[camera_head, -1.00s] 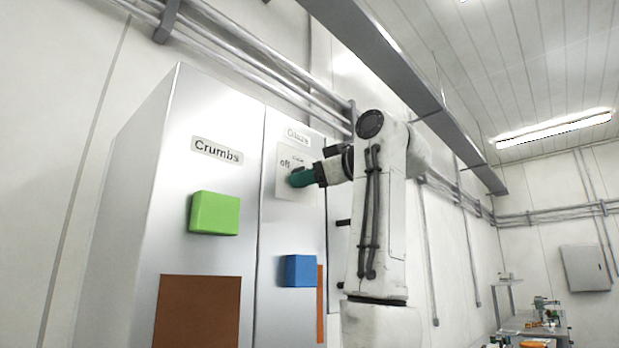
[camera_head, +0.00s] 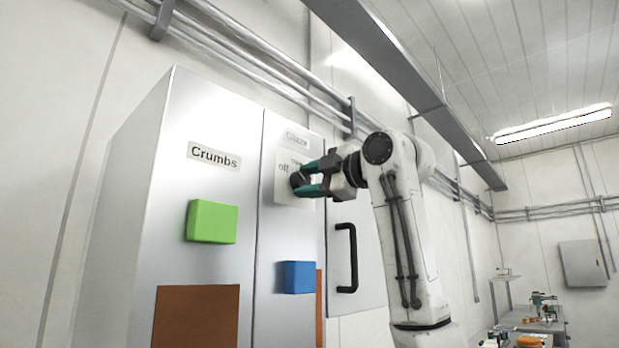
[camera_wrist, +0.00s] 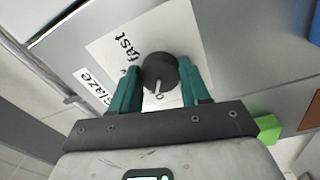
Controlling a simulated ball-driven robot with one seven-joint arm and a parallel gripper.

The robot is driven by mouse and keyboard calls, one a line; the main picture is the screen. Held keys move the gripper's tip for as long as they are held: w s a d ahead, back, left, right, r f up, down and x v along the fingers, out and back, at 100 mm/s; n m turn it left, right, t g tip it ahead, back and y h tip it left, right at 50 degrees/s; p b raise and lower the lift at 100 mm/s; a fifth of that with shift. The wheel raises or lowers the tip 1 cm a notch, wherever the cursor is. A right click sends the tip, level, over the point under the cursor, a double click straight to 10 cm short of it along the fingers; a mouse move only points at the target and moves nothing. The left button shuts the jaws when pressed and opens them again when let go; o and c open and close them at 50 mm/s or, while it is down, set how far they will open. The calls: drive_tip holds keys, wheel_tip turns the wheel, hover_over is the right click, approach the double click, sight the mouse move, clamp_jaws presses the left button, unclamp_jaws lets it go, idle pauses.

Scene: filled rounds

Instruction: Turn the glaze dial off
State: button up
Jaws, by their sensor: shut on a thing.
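The glaze dial (camera_wrist: 160,68) is a dark round knob on a pale plate (camera_wrist: 108,50) below the "Glaze" label (camera_head: 297,139). Its white pointer mark (camera_wrist: 156,90) points toward my gripper's palm in the wrist view, beside a partly hidden word. The word "fast" (camera_wrist: 127,46) is readable there, and "off" (camera_head: 284,168) is at the dial's left in the head view. My gripper (camera_head: 306,179) has teal fingers on both sides of the dial, shut on it; they also show in the wrist view (camera_wrist: 161,80). In the head view the fingers partly hide the dial.
A green block (camera_head: 212,221) under the "Crumbs" label (camera_head: 214,156) and a blue block (camera_head: 298,277) stick out of the cabinet front. A black handle (camera_head: 353,258) is below my arm. Pipes run along the wall above; a cluttered bench (camera_head: 540,325) is far right.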

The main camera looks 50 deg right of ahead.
drive_tip(key=shift+f+n, duration=0.1)
drive_tip(key=shift+n, duration=0.6)
drive_tip(key=o, duration=1.1)
drive_tip(key=shift+c, duration=0.2)
drive_tip(key=shift+s, duration=0.1)
drive_tip(key=s+b, duration=0.4)
drive_tip(key=s, duration=0.6)
drive_tip(key=shift+s+d+f, duration=0.15)
drive_tip(key=shift+s+d, duration=0.1)
drive_tip(key=shift+s, duration=0.05)
